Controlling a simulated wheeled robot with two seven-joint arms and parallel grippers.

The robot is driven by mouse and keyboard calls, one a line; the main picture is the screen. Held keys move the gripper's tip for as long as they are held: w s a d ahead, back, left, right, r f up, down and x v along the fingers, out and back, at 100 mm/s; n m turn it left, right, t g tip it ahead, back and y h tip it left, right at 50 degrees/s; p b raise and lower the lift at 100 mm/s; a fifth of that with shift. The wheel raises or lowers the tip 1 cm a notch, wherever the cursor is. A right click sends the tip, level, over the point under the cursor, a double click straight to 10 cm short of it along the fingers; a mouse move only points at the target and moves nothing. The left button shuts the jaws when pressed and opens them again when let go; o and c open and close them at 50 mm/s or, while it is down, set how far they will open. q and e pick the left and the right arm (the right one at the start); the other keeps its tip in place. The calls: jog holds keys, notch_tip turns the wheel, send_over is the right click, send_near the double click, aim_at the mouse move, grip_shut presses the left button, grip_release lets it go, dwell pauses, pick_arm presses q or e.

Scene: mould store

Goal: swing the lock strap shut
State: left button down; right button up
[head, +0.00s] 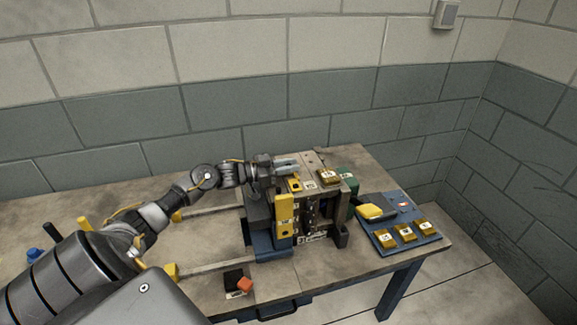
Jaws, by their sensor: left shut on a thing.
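The mould (318,222) stands on the bench as a block of steel plates with a dark, detailed front. A yellow upright bar with a label (284,216), which looks like the lock strap, is at its left front. A smaller yellow piece with a dark opening (294,185) sits above it at the mould's top edge. My left gripper (287,163) reaches in from the left over the mould's top left, its fingers close together. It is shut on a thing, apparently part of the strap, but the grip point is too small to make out. My right gripper is out of view.
A blue tray (408,240) at the bench's right holds several yellow labelled blocks and a yellow-and-grey tool (376,211). Two rails run left. A brick wall stands behind.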

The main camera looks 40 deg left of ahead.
pick_arm(q)
jog(key=shift+s+a+r+n+t+y+p, duration=0.15)
jog(key=shift+n+t+y+p, duration=0.15)
jog(key=shift+p, duration=0.45)
jog(key=shift+s+d+r+n+t+y+p, duration=0.1)
jog(key=shift+s+r+n+y+p, duration=0.1)
jog(key=shift+y+p, duration=0.35)
jog(key=shift+a+f+n+y+p, duration=0.2)
jog(key=shift+f+n+y+p, duration=0.1)
jog(key=shift+p, duration=0.15)
jog(key=shift+s, duration=0.1)
jog(key=c, duration=1.3)
grip_release()
jog(key=shift+s+a+f, duration=0.15)
jog(key=shift+s, duration=0.05)
jog(key=shift+b+v, duration=1.2)
jog(key=shift+v, duration=4)
